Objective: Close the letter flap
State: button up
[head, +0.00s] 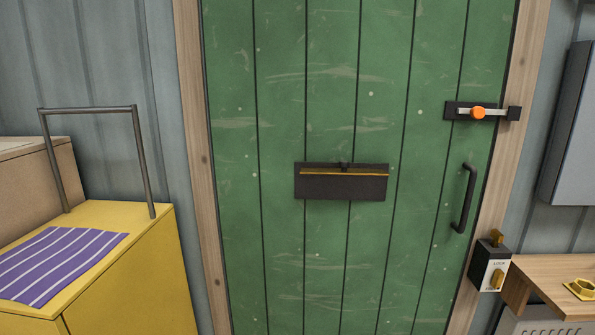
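The letter plate (341,188) is a dark rectangle on the green plank door (285,100), a little below the middle of the head view. A thin brass-coloured strip (345,173) runs across its upper part and looks like the flap seen nearly edge-on, raised, with the dark area below it. How far it stands out from the door I cannot tell. My gripper is not in view, and nothing covers the letter plate.
The door has a bolt with an orange knob (478,113) and a dark pull handle (464,198) at right. A lock box (490,266) and wooden shelf (541,283) stand at lower right. A yellow cabinet (140,260) with a purple striped cloth (58,262) stands at left.

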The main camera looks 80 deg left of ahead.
aim_at(344, 165)
jog(key=u, duration=2.5)
